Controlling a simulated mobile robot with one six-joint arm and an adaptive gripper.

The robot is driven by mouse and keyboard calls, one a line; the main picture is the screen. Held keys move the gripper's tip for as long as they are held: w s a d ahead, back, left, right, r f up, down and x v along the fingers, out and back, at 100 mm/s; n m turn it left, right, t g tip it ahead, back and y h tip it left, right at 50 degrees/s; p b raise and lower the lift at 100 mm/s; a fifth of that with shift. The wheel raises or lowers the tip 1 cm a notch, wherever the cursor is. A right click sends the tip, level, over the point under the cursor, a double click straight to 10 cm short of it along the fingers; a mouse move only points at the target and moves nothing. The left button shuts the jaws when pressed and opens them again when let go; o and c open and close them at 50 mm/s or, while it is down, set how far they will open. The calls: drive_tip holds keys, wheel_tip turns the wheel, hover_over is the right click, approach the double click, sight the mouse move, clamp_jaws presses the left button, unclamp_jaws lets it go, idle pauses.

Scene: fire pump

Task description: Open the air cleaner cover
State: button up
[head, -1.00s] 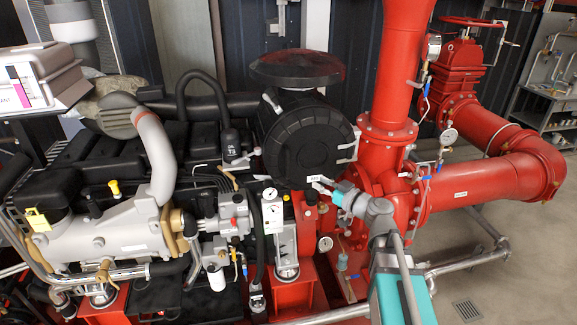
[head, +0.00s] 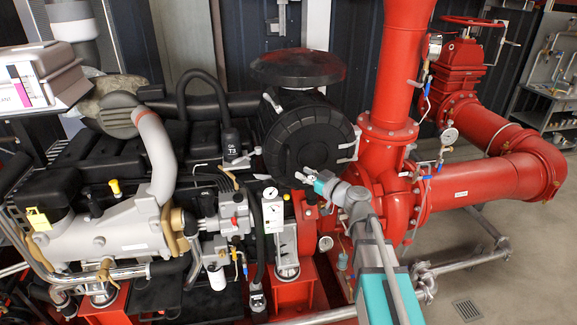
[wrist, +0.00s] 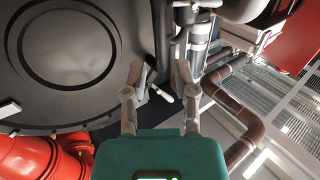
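The air cleaner is a black drum with a round ribbed cover (head: 300,138) facing me in the head view. The cover fills the upper left of the wrist view (wrist: 80,45). Pale latches sit on its rim, one at the right (head: 347,153). My gripper (head: 305,177) is at the cover's lower edge. In the wrist view my gripper (wrist: 160,80) has its two fingers apart, beside the cover's rim. A small pale lever (wrist: 160,93) shows between the fingers, with no clear contact. The gripper hides part of the lower rim in the head view.
Red pump pipes (head: 480,183) stand right of the cover, with a pressure gauge (head: 449,137). The grey and black engine (head: 110,230) lies to the left. A white gauge panel (head: 273,208) is below the cover. Open floor (head: 520,270) shows at lower right.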

sight(288, 173)
drive_tip(key=shift+x, duration=3.6)
clamp_jaws()
